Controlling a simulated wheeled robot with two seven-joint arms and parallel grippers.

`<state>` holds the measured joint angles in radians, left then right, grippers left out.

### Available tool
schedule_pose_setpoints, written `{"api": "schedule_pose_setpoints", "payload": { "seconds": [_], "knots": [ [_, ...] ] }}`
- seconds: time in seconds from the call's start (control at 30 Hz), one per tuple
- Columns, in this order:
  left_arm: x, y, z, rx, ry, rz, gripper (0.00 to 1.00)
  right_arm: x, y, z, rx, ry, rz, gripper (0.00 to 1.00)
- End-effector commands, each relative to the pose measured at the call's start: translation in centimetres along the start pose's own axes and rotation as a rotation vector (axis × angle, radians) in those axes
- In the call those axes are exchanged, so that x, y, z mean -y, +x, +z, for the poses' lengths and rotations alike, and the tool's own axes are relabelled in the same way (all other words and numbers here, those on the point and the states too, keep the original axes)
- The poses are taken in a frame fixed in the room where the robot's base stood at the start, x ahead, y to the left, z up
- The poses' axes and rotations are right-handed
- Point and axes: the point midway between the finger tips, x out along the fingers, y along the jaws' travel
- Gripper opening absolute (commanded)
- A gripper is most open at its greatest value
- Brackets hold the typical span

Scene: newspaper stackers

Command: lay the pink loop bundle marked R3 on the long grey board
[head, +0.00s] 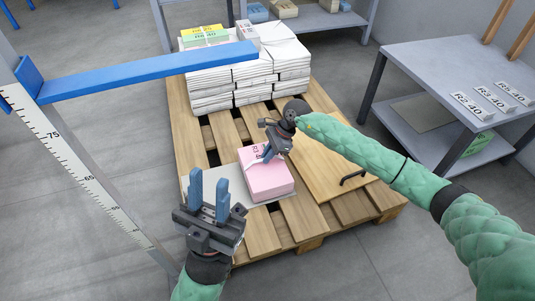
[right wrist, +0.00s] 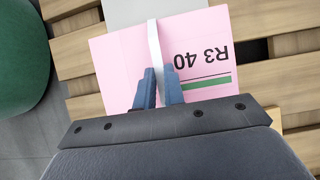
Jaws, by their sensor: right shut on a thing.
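The pink bundle (head: 268,181) marked R3 40 is over the wooden pallet, partly covering a pale grey board (head: 236,190). I cannot tell whether it rests on the board or hangs just above. My right gripper (head: 268,157) is at its top, shut on the white loop strap. In the right wrist view the strap (right wrist: 155,42) passes between the blue fingers (right wrist: 158,88), across the pink top (right wrist: 115,55). The grey board (right wrist: 150,10) shows past the bundle's far edge. My left gripper (head: 209,196) is open and empty, left of the bundle.
White paper stacks (head: 240,78) with yellow and green bundles (head: 205,36) fill the pallet's back. A blue bar (head: 150,72) crosses before them. A wooden panel with a black handle (head: 352,177) lies right. A grey table (head: 455,65) carries R2, R3 and R5 labels. A ruler (head: 75,160) stands left.

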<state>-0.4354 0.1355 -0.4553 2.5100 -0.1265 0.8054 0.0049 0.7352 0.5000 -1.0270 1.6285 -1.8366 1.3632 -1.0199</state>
Motion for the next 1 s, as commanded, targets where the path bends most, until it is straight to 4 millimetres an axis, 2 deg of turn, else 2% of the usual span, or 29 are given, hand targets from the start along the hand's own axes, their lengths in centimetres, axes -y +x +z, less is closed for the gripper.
{"api": "schedule_pose_setpoints", "payload": {
  "seconds": [1.0],
  "knots": [
    [0.10,-0.18,0.20,-0.004,0.004,-0.003,0.29,0.14,0.44,-0.23,0.002,-0.001,-0.004,0.00]
  ]
}}
